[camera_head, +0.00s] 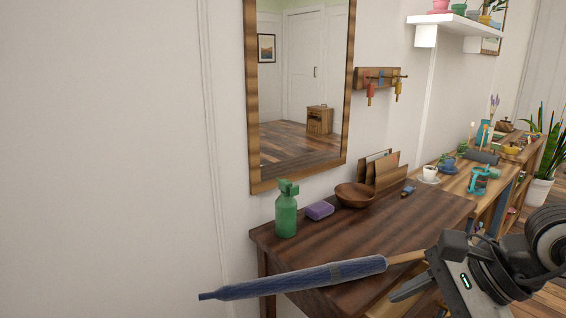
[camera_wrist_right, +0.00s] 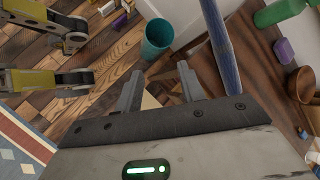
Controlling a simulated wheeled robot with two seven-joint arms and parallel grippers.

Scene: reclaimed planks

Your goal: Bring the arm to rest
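My right gripper (camera_head: 398,297) is at the lower right of the head view, in front of the dark wooden table (camera_head: 425,212). Its two fingers also show in the right wrist view (camera_wrist_right: 160,86), spread apart with nothing gripped between them. A folded blue umbrella (camera_head: 300,281) with a wooden handle (camera_head: 406,257) crosses in front of the table. Its handle end is hidden behind my right gripper. In the right wrist view the umbrella (camera_wrist_right: 221,50) passes beside the fingers, outside the gap. What supports it is hidden. My left gripper is not in view.
A green spray bottle (camera_head: 286,212), purple sponge (camera_head: 320,211) and wooden bowl (camera_head: 355,195) stand on the table. A teal bin (camera_wrist_right: 158,38) stands on the plank floor beyond the fingers. A patterned rug (camera_wrist_right: 22,150) lies at lower left. A mirror (camera_head: 301,90) hangs above the table.

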